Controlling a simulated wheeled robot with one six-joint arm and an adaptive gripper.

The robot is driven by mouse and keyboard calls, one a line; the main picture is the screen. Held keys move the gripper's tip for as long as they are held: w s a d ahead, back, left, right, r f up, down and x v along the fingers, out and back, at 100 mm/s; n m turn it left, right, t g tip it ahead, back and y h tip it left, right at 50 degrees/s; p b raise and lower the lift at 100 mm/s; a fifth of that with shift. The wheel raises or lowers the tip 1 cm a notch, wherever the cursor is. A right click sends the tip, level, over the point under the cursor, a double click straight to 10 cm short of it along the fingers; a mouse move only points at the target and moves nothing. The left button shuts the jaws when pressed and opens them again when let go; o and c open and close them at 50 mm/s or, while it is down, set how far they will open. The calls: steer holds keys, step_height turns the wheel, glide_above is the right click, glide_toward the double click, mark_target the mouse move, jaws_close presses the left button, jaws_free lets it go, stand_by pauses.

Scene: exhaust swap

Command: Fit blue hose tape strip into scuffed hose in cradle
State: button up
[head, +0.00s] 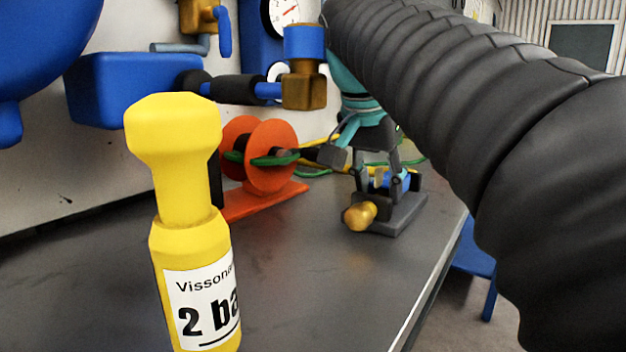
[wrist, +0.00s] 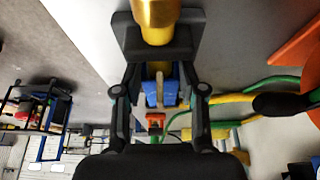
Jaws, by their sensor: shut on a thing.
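A cradle with a dark grey base (head: 400,215) stands on the bench in the head view. A brass end (head: 360,215) sticks out of its near side; it also shows at the top of the wrist view (wrist: 157,18). My gripper (head: 380,172) points down over the cradle with its fingers at the cradle's level. In the wrist view my gripper (wrist: 160,78) is shut around a blue piece (wrist: 160,96), which looks like the blue tape strip. The scuffed hose is mostly hidden by the fingers and cradle. I cannot tell whether the strip is seated in it.
A yellow bottle (head: 190,230) stands close on the left. Behind it is an orange reel (head: 270,155) with green and yellow hoses. A blue and brass valve (head: 305,75) juts from the wall. The bench edge (head: 430,285) runs right of the cradle. The bench (head: 310,270) in front is clear.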

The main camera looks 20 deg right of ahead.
steer(key=shift+f, duration=0.35)
steer(key=o, duration=1.1)
steer(key=shift+r, duration=0.1)
steer(key=shift+r, duration=4.95)
